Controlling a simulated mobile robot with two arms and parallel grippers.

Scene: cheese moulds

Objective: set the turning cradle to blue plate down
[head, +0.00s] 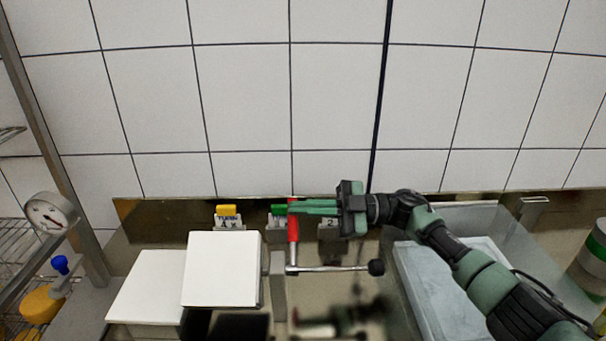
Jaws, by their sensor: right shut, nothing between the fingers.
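My right gripper (292,207) comes in from the right with its green fingers shut and empty. Its fingertips point left, overlapping the top of an upright red handle (293,232) and next to a green-topped block (277,210); I cannot tell if they touch either. Below the red handle, a metal bar (330,269) runs right to a black knob (376,267). A white box-like block (222,268) and a lower white slab (147,286) stand left of the handle. No blue plate shows, and I cannot tell which part is the turning cradle. My left gripper is not in view.
A yellow-topped labelled block (228,213) and a grey block marked 2 (329,228) stand along the back. A grey tray (455,265) lies under my right arm. A round gauge (51,213) and wire rack are at left. The tiled wall closes off the back.

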